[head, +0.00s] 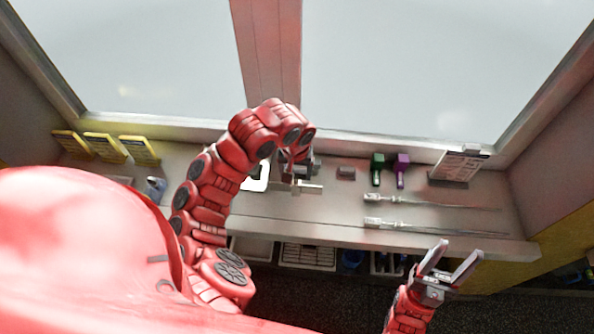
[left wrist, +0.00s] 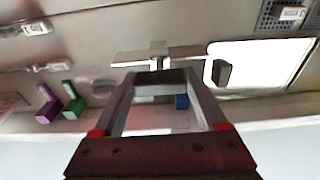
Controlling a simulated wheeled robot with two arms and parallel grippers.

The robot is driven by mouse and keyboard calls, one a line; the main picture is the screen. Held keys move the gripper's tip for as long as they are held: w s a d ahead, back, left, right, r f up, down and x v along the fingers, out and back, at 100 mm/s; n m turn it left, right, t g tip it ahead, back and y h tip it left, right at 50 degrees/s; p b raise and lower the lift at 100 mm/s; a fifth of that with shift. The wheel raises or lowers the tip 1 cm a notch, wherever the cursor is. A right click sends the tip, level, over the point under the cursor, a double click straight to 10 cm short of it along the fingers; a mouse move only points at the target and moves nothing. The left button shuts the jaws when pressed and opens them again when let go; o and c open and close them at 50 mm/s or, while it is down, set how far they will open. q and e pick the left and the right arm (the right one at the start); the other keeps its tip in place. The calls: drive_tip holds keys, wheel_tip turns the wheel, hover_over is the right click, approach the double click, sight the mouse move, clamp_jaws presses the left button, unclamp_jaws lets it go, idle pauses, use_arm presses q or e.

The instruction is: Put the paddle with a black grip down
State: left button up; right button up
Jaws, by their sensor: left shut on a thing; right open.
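My left gripper (head: 300,172) is over the counter near its middle and partly hidden by my own red arm. In the left wrist view its two fingers (left wrist: 158,80) close on a dark piece, which looks like the grip of the paddle. A pale crosswise bar (left wrist: 135,57) shows just beyond the fingertips; it also shows in the head view (head: 310,188). I cannot tell whether it is part of the paddle or whether it touches the counter. My right gripper (head: 448,268) is open and empty, in front of the counter's right part.
The counter (head: 330,208) has a white panel (head: 258,180) and a small grey block (head: 346,172) near the left gripper. Green (head: 377,170) and purple (head: 401,170) tools, two long thin tools (head: 395,224) and a card stand (head: 458,164) are right. Yellow cards (head: 105,148) stand left.

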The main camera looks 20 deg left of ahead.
use_arm(q)
drive_tip(key=w+f, duration=0.1)
drive_tip(key=w+f+p, duration=0.1)
drive_tip(key=w+f, duration=0.1)
drive_tip(key=shift+a, duration=0.35)
drive_tip(key=shift+a+f, duration=0.1)
drive_tip(key=shift+f, duration=0.3)
drive_tip(key=shift+f, duration=0.1)
drive_tip(key=o, duration=1.2)
